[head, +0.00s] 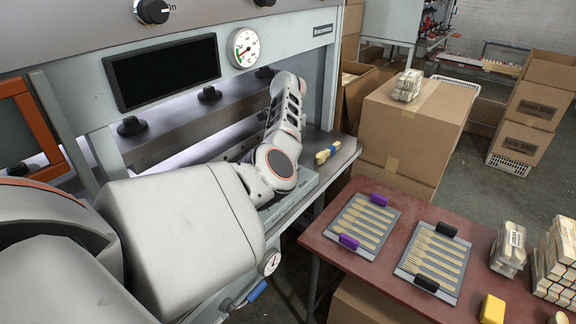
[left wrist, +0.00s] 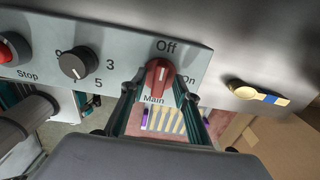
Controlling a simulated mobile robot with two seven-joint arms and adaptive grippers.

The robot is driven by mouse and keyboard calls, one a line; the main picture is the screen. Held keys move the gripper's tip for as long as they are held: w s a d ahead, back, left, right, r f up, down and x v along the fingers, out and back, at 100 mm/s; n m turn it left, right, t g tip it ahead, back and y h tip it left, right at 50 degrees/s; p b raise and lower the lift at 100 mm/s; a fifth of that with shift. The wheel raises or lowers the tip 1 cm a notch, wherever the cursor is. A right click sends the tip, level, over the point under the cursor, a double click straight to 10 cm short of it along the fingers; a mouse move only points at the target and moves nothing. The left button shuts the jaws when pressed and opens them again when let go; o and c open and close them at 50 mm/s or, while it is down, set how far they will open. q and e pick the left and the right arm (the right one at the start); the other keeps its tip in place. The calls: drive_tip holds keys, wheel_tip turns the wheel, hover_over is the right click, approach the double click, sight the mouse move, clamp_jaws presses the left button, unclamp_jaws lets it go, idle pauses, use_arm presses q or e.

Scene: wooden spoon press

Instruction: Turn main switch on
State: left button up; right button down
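The red main switch (left wrist: 159,76) shows in the left wrist view on a light grey panel, with "Off" above it, "On" to its right and "Main" below. Its white mark points up toward "Off". My left gripper (left wrist: 159,88) has its two dark fingers on either side of the knob, and small gaps seem to show between fingers and knob. In the head view the left arm reaches across the press front; its gripper and the main switch are hidden there. My right gripper is in neither view.
A black dial (left wrist: 77,64) and a red stop button (left wrist: 12,48) sit left of the switch. A banded spoon bundle (head: 327,153) lies on the press's metal ledge. A red-brown table (head: 394,284) with spoon trays (head: 363,226) stands to the right, with cardboard boxes (head: 412,130) behind.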

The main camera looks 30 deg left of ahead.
use_arm(q)
clamp_jaws()
drive_tip(key=shift+m, duration=0.4)
drive_tip(key=m, duration=0.3)
drive_tip(key=shift+w+m, duration=0.1)
drive_tip(key=shift+m, duration=0.3)
drive_tip(key=m, duration=0.4)
drive_tip(key=shift+m, duration=0.3)
drive_tip(key=m, duration=0.4)
drive_tip(key=shift+r, duration=0.1)
drive_tip(key=m, duration=0.4)
drive_tip(key=shift+w+m, duration=0.1)
drive_tip(key=shift+m, duration=0.2)
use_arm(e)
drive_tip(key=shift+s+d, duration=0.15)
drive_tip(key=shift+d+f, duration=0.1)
use_arm(q)
drive_tip(key=shift+m, duration=0.3)
